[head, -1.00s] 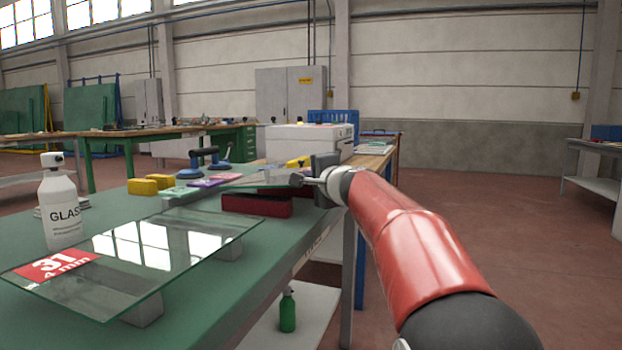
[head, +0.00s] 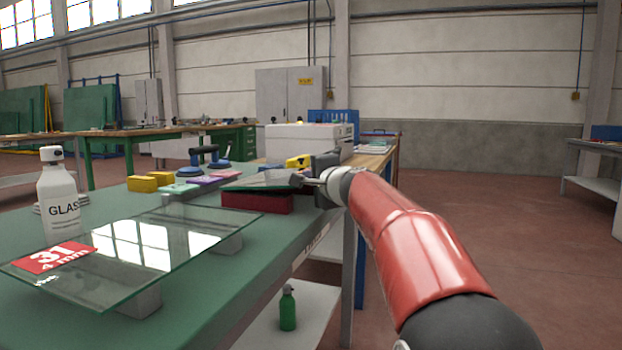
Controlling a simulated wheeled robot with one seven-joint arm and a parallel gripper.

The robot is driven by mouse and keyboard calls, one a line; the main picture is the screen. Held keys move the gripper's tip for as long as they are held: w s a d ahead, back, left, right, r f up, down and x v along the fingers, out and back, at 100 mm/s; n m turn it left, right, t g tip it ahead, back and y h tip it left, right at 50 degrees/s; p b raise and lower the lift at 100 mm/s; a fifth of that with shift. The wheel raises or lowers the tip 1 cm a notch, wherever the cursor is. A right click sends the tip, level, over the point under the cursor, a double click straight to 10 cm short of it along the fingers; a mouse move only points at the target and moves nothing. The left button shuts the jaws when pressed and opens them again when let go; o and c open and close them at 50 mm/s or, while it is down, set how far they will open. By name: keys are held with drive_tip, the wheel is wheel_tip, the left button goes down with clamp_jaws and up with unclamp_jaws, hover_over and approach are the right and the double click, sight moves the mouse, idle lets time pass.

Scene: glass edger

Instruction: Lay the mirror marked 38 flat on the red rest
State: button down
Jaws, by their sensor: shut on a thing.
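The mirror (head: 264,181) is a thin sheet that shows nearly edge-on, right above the red rest (head: 257,203). Its near edge looks very close to the top of the rest; I cannot tell whether it touches or lies fully flat. No 38 mark can be read on it from here. My gripper (head: 306,180) is at the mirror's right end, shut on it. The jaws are small and partly hidden by my wrist. The red rest is a low dark-red block on the green bench top (head: 205,293).
Yellow blocks (head: 143,183), coloured pads (head: 207,180) and a blue suction lifter (head: 204,160) stand behind. A green bottle (head: 288,308) is on the lower shelf.

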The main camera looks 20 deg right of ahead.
drive_tip(key=shift+f+b, duration=0.2)
drive_tip(key=shift+b, duration=0.15)
drive_tip(key=c, duration=1.5)
unclamp_jaws()
drive_tip(key=shift+f, duration=0.15)
drive_tip(key=shift+s+d+r+b, duration=0.15)
drive_tip(key=shift+s+d+b, duration=0.1)
drive_tip(key=shift+s, duration=1.05)
drive_tip(key=shift+s+d+r+b, duration=0.1)
drive_tip(key=shift+s+d+b, duration=0.1)
drive_tip(key=shift+s, duration=1.1)
drive_tip(key=shift+s+d+r+b, duration=0.15)
drive_tip(key=shift+s+b, duration=0.1)
drive_tip(key=shift+s, duration=1.05)
